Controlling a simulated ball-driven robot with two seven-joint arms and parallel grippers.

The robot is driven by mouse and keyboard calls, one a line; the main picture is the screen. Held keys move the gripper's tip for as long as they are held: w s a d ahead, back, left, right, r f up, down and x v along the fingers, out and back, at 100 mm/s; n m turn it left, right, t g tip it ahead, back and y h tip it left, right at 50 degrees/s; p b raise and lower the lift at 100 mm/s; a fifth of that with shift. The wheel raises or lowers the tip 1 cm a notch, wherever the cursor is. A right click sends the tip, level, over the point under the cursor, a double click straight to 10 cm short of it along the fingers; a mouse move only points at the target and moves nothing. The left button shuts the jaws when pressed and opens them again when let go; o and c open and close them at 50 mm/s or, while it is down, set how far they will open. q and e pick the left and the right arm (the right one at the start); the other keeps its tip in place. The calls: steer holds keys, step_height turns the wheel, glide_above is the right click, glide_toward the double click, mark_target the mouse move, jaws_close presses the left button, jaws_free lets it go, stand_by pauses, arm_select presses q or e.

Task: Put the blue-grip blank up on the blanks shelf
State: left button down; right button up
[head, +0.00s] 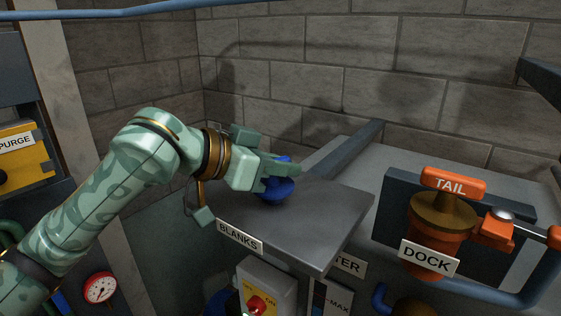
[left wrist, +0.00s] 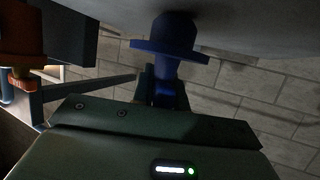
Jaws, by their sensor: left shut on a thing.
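The blue-grip blank (head: 274,192) is at the top of the blanks shelf (head: 325,215), a grey slab with a BLANKS label (head: 240,237) on its front edge. My left gripper (head: 280,170) is shut on the blank's blue grip. The blank also shows in the left wrist view (left wrist: 172,45), with its wide flange and body against the grey surface. Whether it rests fully on the shelf or hangs just above it, I cannot tell. The fingers hide part of the grip. My right gripper is in neither view.
Right of the shelf is an orange dock fitting (head: 438,235) with a TAIL cap (head: 450,182) and DOCK label. A switch box (head: 266,285) sits below the shelf's front edge. A stone wall (head: 300,70) stands behind. The shelf's right part is bare.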

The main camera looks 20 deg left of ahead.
arm_select(q)
steer(key=c, duration=1.8)
jaws_free()
steer(key=shift+f, duration=0.15)
steer(key=o, duration=0.4)
steer(key=shift+s, duration=0.1)
steer(key=shift+r, duration=0.25)
steer(key=b+v, duration=0.2)
steer(key=v, duration=1)
